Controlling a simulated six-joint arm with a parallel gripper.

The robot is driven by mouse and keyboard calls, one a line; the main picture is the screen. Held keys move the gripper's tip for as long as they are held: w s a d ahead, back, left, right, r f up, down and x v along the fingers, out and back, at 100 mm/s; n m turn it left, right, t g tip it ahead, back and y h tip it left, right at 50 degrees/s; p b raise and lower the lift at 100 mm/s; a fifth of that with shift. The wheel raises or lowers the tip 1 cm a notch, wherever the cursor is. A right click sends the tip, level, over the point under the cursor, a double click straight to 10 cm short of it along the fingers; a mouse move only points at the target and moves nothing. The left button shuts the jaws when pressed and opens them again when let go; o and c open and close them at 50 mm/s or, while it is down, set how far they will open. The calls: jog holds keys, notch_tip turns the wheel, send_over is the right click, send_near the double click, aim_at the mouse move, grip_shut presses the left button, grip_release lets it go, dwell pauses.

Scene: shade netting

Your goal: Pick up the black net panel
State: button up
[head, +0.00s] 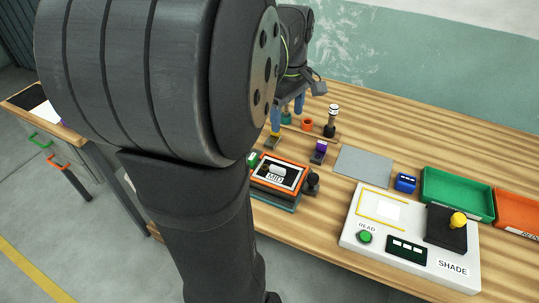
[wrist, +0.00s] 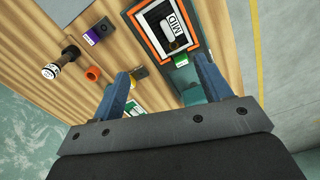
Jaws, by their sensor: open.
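I cannot pick out a black net panel for certain. A framed piece marked MID (head: 291,181), with an orange and black border, lies on a dark stack near the table's front edge; it is also at the top of the wrist view (wrist: 152,38). A dark flat piece (head: 27,97) lies on the side table at far left, too small to identify. My gripper (head: 291,108) is open with blue fingers over the back of the bench. In the wrist view my gripper (wrist: 163,84) has nothing visible held between its fingers, and the MID piece lies beyond them.
A purple-topped block (head: 320,147), a yellow-topped block (head: 272,139), an orange ring (head: 307,124) and a black-and-white knob (head: 332,122) stand nearby. Rightward are a grey plate (head: 364,165), a blue box (head: 405,183), the SHADE device (head: 375,248), a green tray (head: 458,206) and an orange tray (head: 519,225).

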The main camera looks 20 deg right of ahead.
jog(key=m, duration=0.4)
jog(key=m+t+h, duration=0.1)
jog(key=m, duration=1)
send_over(278, 167)
notch_tip(278, 167, down, 13)
jog(key=shift+s+r, duration=0.1)
jog(key=shift+f, duration=2.8)
jog(key=c, duration=1.1)
jog(key=shift+r, duration=0.1)
jog(key=shift+c, duration=0.2)
